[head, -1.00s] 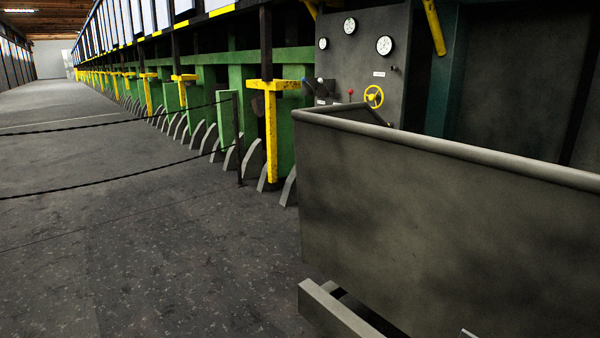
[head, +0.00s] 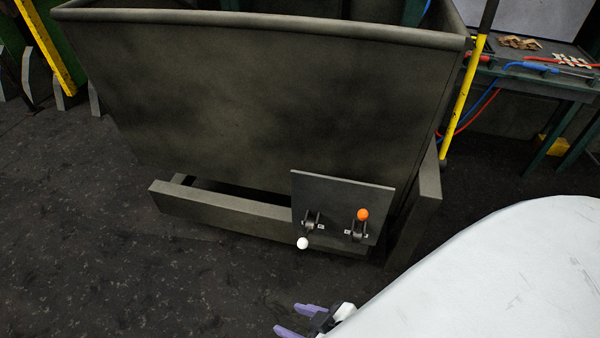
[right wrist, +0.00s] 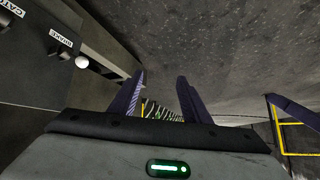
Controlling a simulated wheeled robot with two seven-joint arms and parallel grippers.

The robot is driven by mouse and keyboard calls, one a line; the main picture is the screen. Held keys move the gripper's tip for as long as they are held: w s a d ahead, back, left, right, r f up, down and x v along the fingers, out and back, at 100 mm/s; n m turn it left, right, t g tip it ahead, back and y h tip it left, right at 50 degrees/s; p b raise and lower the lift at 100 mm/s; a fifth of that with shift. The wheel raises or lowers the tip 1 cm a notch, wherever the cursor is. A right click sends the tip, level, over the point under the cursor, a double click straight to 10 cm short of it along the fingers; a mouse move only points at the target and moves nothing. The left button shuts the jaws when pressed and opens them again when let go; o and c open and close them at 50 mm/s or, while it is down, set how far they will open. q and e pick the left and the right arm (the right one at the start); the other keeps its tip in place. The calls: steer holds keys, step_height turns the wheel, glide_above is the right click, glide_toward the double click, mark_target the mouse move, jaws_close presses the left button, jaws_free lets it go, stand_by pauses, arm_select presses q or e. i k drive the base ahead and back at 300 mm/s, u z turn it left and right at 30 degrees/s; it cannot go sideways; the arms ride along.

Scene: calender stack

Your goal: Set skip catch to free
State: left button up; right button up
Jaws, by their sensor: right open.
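The dark skip (head: 250,100) stands on the floor with a grey plate (head: 340,190) low at its front. The plate carries two levers: the left one has a white knob (head: 302,243) hanging low, the right one an orange knob (head: 362,214) standing up. In the right wrist view, a label reading BRAKE sits by the white knob (right wrist: 82,62); a cut-off label starting CATC is at the upper left. The orange knob is not in that view. My right gripper (head: 285,316) is open and empty, below and apart from the levers. My left gripper is out of view.
A yellow post (head: 460,100) stands right of the skip. Behind it is a green bench (head: 515,70) with hoses and small parts. A beam (head: 215,205) runs along the skip's base. The dark floor (head: 120,250) at left is clear.

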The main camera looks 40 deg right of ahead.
mark_target(362, 214)
steer(key=z, duration=1.25)
steer(key=i, duration=0.35)
steer(key=u, duration=0.1)
